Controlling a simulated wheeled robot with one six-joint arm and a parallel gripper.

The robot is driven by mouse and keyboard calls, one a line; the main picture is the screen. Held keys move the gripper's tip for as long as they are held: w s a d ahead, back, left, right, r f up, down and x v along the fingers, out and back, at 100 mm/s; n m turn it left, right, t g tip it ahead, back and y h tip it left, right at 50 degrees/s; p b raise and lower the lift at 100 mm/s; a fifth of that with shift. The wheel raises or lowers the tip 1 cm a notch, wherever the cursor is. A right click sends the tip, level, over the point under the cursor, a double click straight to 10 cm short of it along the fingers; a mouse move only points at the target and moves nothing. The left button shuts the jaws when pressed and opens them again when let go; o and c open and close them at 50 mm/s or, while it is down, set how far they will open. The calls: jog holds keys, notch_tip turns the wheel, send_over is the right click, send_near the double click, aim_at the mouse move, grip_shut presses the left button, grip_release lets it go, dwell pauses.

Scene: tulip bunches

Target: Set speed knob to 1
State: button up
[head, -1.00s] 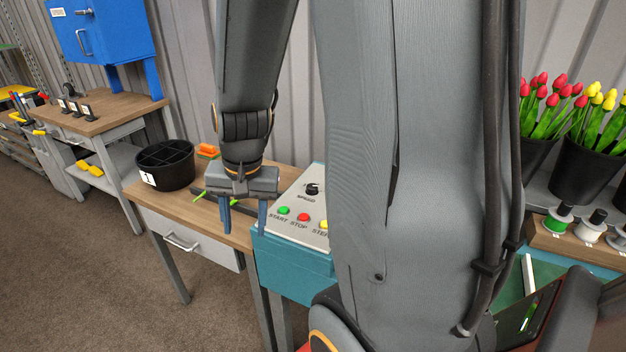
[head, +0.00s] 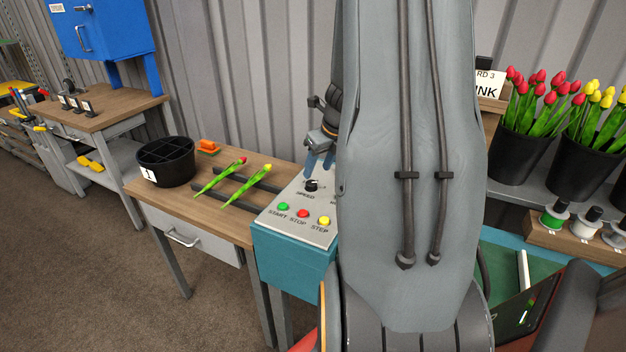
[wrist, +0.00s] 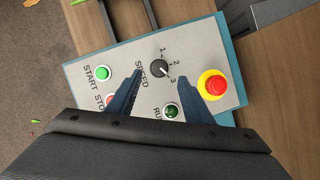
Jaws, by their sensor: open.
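The black speed knob (head: 312,186) sits on the sloping top of the teal control box (head: 292,270), beside the SPEED label. In the wrist view the knob (wrist: 158,68) has the marks 1, 2 and 3 around its right side. Its small white pointer appears turned toward 3. My gripper (head: 318,170) is open above the panel, close to the knob. In the wrist view its two blue fingers (wrist: 160,73) lie on either side of the knob. I cannot tell how high the tips are above the panel.
Green START (head: 283,207), red STOP (head: 303,213) and yellow STEP (head: 324,221) buttons are on the panel. A red emergency button (wrist: 214,85) and a green RUN button (wrist: 171,110) are near the fingers. Two tulips (head: 220,178) lie across dark rails; a black bucket (head: 165,172) stands left.

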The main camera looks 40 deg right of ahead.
aim_at(312, 183)
jog(key=x, duration=0.6)
jog(key=shift+w+f, duration=0.15)
jog(key=shift+f, duration=0.15)
jog(key=shift+a, duration=0.1)
jog(key=c, duration=1.1)
jog(key=shift+o, duration=0.2)
